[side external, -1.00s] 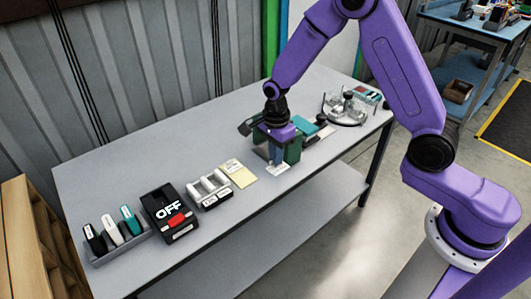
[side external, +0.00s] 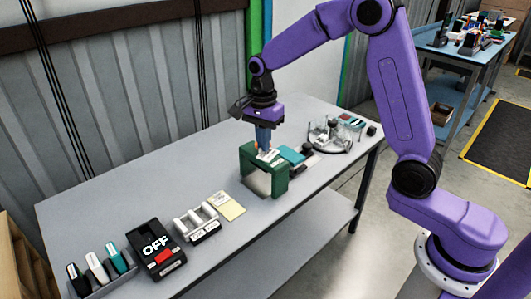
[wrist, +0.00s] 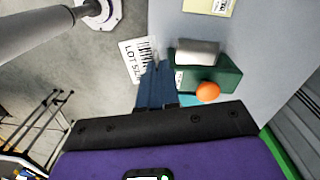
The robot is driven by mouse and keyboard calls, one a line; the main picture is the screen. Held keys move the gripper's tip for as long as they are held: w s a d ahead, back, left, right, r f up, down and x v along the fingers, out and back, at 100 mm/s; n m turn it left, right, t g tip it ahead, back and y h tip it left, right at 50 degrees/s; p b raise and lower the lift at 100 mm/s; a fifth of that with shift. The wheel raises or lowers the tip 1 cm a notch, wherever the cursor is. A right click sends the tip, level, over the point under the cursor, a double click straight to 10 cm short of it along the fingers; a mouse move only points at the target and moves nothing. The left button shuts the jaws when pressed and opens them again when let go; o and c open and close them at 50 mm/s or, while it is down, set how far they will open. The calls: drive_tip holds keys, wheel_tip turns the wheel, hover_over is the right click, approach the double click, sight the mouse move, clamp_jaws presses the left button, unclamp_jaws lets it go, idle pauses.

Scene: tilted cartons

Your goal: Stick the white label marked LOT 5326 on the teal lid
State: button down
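My gripper (wrist: 156,68) has blue fingers that are close together, shut on one edge of the white label (wrist: 133,52). The label shows a barcode and the print LOT 532, with the rest cut off by the fingers. In the side external view, my gripper (side external: 264,149) holds the label (side external: 268,155) just above the dark green dispenser (side external: 250,165). The teal lid (side external: 291,154) lies right of the dispenser, apart from the label. In the wrist view the dispenser (wrist: 228,78) is beside the fingers, with a pale roll and an orange knob.
Left of the dispenser are a yellow note pad (side external: 231,207), a grey rack of white rolls (side external: 199,222), a black device marked OFF (side external: 157,248) and a tray of markers (side external: 100,270). A round clear fixture (side external: 331,138) stands right of the lid.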

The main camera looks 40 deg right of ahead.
drive_tip(key=w+d+n, duration=0.7)
drive_tip(key=w+d, duration=0.1)
drive_tip(key=d, duration=0.2)
drive_tip(key=n, duration=0.8)
hover_over(284, 154)
wheel_tip(284, 154, down, 11)
drive_tip(key=shift+a+f, duration=0.1)
drive_tip(key=shift+f, duration=3.4)
drive_tip(key=shift+f, duration=0.25)
drive_tip(key=c, duration=1.3)
unclamp_jaws()
